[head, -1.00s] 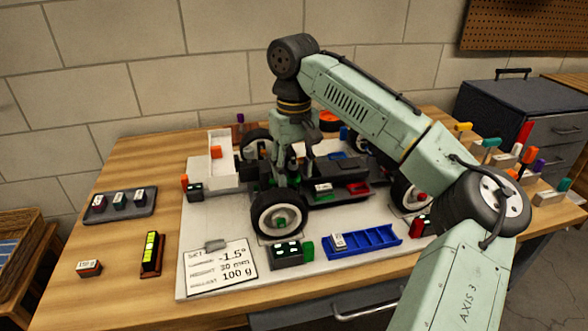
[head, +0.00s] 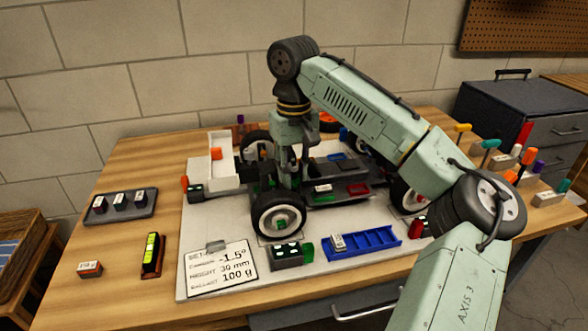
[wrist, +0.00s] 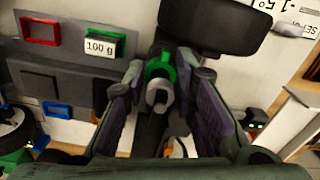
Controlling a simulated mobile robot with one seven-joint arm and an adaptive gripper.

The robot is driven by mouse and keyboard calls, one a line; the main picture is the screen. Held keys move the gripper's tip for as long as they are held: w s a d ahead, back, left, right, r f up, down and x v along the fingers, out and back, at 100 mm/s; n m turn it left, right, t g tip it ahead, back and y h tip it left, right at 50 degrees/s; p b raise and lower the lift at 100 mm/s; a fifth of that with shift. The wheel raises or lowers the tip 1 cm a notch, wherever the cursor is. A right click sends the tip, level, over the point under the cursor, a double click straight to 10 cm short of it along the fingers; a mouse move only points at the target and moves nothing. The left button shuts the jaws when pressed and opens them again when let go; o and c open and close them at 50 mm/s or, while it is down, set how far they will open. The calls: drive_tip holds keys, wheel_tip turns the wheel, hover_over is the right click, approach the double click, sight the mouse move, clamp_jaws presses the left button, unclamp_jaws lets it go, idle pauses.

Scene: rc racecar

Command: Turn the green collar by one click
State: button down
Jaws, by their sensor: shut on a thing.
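The green collar (wrist: 156,69) is a ring around a grey rod on the car, in the middle of the wrist view. My gripper (wrist: 168,80) reaches down over it, one finger on each side, and is shut on the collar. In the head view my gripper (head: 291,172) points down at the car (head: 335,172), just behind its near left wheel (head: 277,214). There the fingers and wheel mostly hide the collar. Its click position cannot be read.
A setup card (head: 222,268) reads -1.5°, 30 mm and 100 g. A blue tray (head: 375,240) and a dark gauge box (head: 287,256) stand close in front of the car. In the wrist view a 100 g block (wrist: 103,45) sits on the chassis.

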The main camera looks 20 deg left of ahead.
drive_tip(key=m+p, duration=0.3)
drive_tip(key=shift+r, duration=0.3)
drive_tip(key=shift+f+m+p, duration=0.3)
drive_tip(key=shift+m+p, duration=0.1)
drive_tip(key=shift+m, duration=0.2)
drive_tip(key=c, duration=1.3)
unclamp_jaws()
wheel_tip(320, 180, up, 12)
